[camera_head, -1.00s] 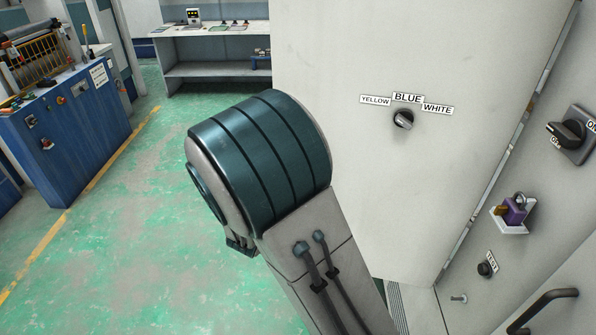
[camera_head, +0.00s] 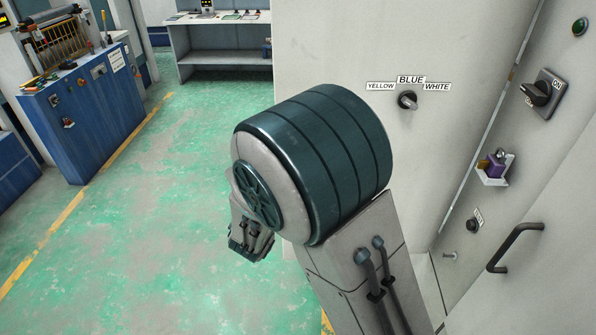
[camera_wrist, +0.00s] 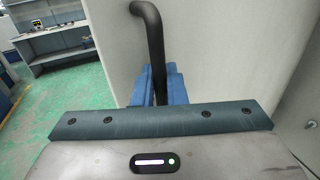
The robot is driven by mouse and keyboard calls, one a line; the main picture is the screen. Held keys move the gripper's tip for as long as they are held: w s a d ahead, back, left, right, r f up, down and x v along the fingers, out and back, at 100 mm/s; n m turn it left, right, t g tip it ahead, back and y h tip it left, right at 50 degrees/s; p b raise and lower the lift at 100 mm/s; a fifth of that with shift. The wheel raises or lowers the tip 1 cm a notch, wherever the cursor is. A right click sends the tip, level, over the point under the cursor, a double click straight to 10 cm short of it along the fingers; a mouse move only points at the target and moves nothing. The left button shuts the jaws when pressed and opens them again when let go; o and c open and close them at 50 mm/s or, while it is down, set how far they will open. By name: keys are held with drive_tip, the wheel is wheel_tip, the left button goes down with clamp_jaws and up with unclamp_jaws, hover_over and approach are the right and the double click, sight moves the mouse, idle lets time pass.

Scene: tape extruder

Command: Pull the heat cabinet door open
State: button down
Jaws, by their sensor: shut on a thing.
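In the wrist view, my gripper (camera_wrist: 159,86) has its blue fingers shut around a black bar handle (camera_wrist: 152,30). The handle's bent upper end meets a large pale grey panel (camera_wrist: 222,50). In the head view, my arm covers the lower left of the pale panel (camera_head: 335,55), and neither the gripped handle nor my fingers can be seen there. This panel carries a selector knob (camera_head: 408,100) under labels YELLOW, BLUE and WHITE. I cannot tell from these views how far any door stands open.
To the right, another grey face bears a rotary switch (camera_head: 541,92), a purple padlock (camera_head: 496,166), a small black knob (camera_head: 473,225) and a second black handle (camera_head: 515,247). A blue machine (camera_head: 85,110) and a workbench (camera_head: 222,60) stand at left and back. Green floor (camera_head: 165,200) lies clear between.

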drive_tip(key=c, duration=1.6)
unclamp_jaws()
drive_tip(key=b+v, duration=0.2)
drive_tip(key=v, duration=1.1)
drive_tip(key=shift+s+a+b, duration=0.2)
drive_tip(key=shift+s+b, duration=0.1)
drive_tip(key=shift+s, duration=0.05)
drive_tip(key=shift+d, duration=0.1)
